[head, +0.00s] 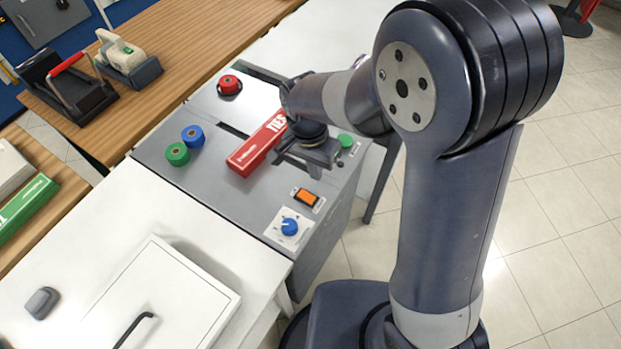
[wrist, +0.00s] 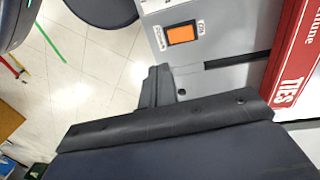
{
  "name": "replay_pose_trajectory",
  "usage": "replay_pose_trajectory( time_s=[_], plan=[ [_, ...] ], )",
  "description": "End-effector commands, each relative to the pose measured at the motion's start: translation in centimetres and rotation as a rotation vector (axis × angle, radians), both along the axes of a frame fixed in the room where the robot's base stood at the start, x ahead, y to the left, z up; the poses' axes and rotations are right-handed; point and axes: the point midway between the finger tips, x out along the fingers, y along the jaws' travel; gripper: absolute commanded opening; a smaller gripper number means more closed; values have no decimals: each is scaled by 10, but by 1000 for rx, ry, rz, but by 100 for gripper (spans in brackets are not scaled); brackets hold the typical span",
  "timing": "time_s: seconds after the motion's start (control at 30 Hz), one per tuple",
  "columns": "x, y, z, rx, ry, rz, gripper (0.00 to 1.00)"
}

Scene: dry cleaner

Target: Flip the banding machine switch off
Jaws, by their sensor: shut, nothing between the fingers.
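The banding machine (head: 225,205) is a grey box-shaped unit with a flat top. Its switch is an orange rocker (head: 306,197) in a dark frame near the front right edge, with small labels at its ends. In the wrist view the orange rocker (wrist: 181,34) lies at the top, with "ON" readable at its right end; the label at the other end is too small to read surely. My gripper (head: 316,169) is shut and empty over the right part of the machine, beyond the rocker and apart from it. Its dark fingers (wrist: 158,86) show in the wrist view.
A red "TIES" box (head: 256,148) lies on the machine beside my gripper. A blue knob (head: 289,227), green button (head: 345,141) and red button (head: 230,84) are on the top. Blue (head: 193,135) and green (head: 177,153) rolls sit at left. Tiled floor (head: 560,220) is open at right.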

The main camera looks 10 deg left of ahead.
Motion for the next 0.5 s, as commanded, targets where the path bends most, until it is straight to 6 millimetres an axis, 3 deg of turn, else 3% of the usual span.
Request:
replay_pose_trajectory(
  time_s=[0.2,0.5],
  plan=[
    [-2,-5,27,1,-2,-1,0],
    [-3,-6,35,-1,1,-1,0]
  ],
)
